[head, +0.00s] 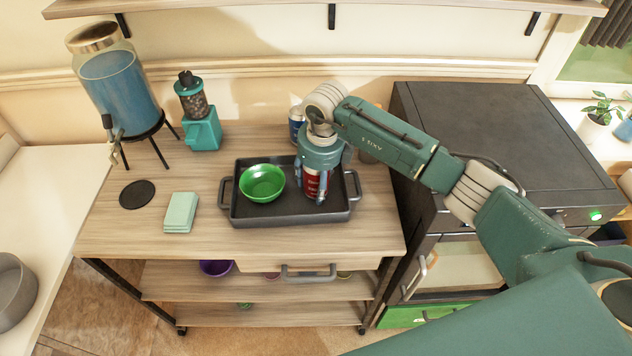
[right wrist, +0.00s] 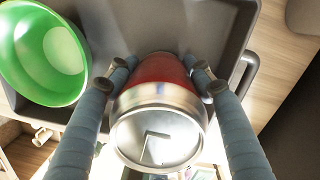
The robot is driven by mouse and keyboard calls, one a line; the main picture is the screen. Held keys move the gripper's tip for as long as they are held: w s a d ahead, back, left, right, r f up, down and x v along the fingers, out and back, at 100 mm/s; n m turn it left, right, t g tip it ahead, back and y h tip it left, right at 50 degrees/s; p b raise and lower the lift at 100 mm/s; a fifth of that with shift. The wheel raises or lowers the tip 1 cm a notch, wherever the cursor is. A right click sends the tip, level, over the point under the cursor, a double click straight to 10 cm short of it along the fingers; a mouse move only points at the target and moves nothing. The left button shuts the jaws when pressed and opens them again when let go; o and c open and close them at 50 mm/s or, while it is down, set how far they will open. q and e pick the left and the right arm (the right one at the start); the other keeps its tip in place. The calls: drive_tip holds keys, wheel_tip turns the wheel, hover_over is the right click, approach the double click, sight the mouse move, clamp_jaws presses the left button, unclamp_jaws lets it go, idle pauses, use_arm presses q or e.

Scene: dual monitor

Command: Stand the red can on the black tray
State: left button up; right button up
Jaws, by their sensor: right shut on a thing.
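The red can (head: 312,183) is upright at the right part of the black tray (head: 290,217). My right gripper (head: 321,182) comes down from above and is shut on the can. In the right wrist view the can (right wrist: 160,125) shows its silver top between the two fingers of my right gripper (right wrist: 165,80). The can's base is over or on the tray floor; I cannot tell whether it touches. My left gripper is not in view.
A green bowl (head: 262,183) stands in the tray's left half, beside the can. A blue can (head: 297,124) stands behind the tray. A teal grinder (head: 201,128), a drink dispenser (head: 120,90), a black coaster (head: 137,194) and pale green sponges (head: 181,212) are to the left.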

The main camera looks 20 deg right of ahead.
drive_tip(key=shift+f, duration=0.1)
drive_tip(key=o, duration=1.5)
drive_tip(key=shift+r, duration=0.35)
drive_tip(key=r+b, duration=0.1)
drive_tip(key=r, duration=0.3)
drive_tip(key=s+r, duration=0.1)
drive_tip(key=r, duration=0.2)
drive_tip(key=r+b, duration=0.1)
drive_tip(key=r, duration=0.3)
drive_tip(key=shift+s+d+r+b, duration=0.2)
drive_tip(key=shift+d+r+b, duration=0.05)
drive_tip(key=shift+r+b, duration=0.1)
drive_tip(key=shift+s+f, duration=0.1)
drive_tip(key=shift+f, duration=0.05)
